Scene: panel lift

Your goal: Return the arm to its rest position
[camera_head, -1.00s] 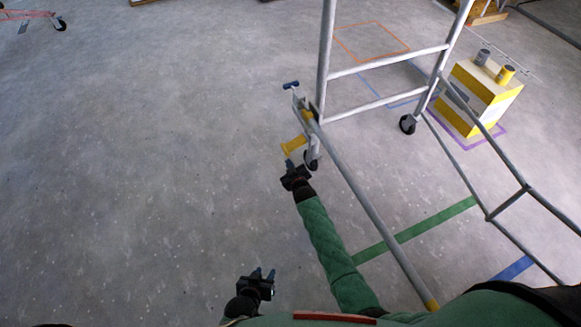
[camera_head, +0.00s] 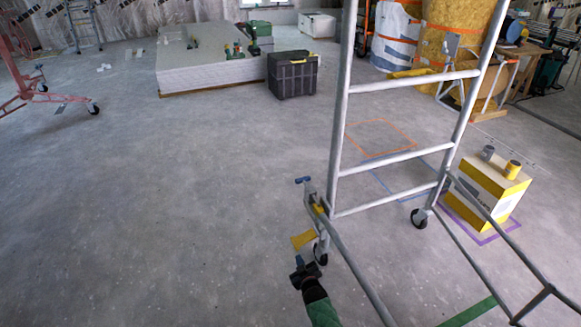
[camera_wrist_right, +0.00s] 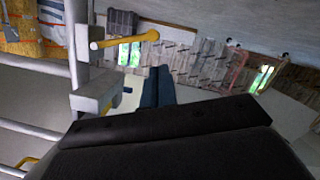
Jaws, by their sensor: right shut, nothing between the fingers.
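My right gripper (camera_head: 299,261) is at the lower middle of the head view, at the end of my green-sleeved arm. Its dark blue fingers (camera_wrist_right: 157,88) are together and empty in the right wrist view. Just above it in the head view is a yellow piece (camera_head: 303,240) at the foot of the grey tubular frame (camera_head: 342,130). I see no grip on that piece; whether the fingertips touch it I cannot tell. In the wrist view a yellow bar (camera_wrist_right: 125,39) and a grey bracket (camera_wrist_right: 95,98) lie left of the fingers. My left gripper is out of view.
The frame stands on castors (camera_head: 321,254) right of my gripper. A yellow-white box (camera_head: 487,190) stands inside a purple floor outline. A black case (camera_head: 293,75) and a panel stack (camera_head: 200,72) are farther back.

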